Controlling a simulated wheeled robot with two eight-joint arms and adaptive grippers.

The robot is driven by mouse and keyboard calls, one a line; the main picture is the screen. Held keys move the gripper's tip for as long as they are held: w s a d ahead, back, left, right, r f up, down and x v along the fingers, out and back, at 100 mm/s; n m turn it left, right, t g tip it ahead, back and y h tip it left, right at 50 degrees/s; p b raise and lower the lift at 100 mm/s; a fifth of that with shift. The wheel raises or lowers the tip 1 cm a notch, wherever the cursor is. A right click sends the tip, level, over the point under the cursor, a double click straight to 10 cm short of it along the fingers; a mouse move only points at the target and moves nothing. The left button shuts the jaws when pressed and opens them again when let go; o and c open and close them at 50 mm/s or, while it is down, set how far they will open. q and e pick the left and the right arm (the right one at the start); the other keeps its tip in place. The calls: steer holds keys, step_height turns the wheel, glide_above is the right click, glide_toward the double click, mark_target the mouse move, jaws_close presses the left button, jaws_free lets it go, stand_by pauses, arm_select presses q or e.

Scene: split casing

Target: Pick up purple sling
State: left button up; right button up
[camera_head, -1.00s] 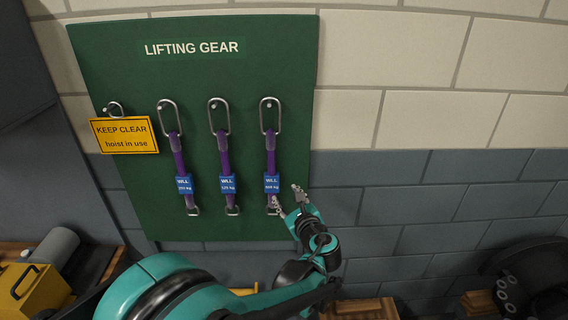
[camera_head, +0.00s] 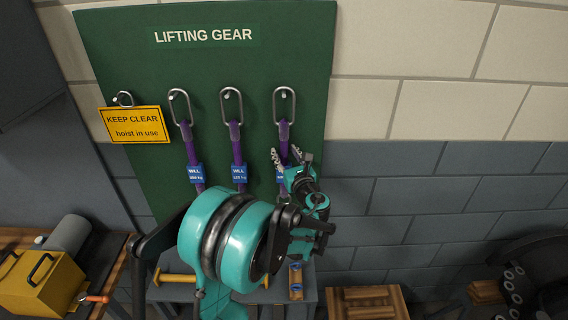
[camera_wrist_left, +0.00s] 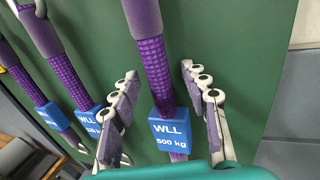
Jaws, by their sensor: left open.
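Three purple slings hang by metal links from hooks on a green board: the left sling (camera_head: 188,135), the middle sling (camera_head: 236,143) and the right sling (camera_head: 284,131). Each carries a blue tag. In the left wrist view the right sling (camera_wrist_left: 154,68) has a tag (camera_wrist_left: 170,132) reading "WLL 500 kg". My left gripper (camera_head: 291,158) is open, one finger on either side of the right sling. In the wrist view the sling runs between the fingers (camera_wrist_left: 160,76), with gaps on both sides. My gripper hides the sling's lower end in the head view.
A yellow "KEEP CLEAR hoist in use" sign (camera_head: 135,124) hangs left of the slings. The middle sling (camera_wrist_left: 75,82) is close to my left finger. A yellow case (camera_head: 40,284) sits at lower left. The brick wall right of the board is clear.

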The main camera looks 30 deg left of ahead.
mark_target(285, 136)
arm_select(q)
steer(key=shift+s, duration=0.1)
jaws_close()
steer(key=shift+r, duration=0.1)
steer(key=shift+s+d+r, duration=0.1)
steer(key=shift+r, duration=0.45)
step_height(285, 136, up, 6)
steer(key=shift+f+p, duration=0.25)
steer(key=shift+p, duration=0.3)
steer(key=s+d, duration=0.5)
steer(key=s, duration=0.3)
steer(key=s+d, duration=0.5)
steer(key=s, duration=0.4)
steer(key=shift+d+r, duration=0.15)
steer(key=shift+w, duration=0.1)
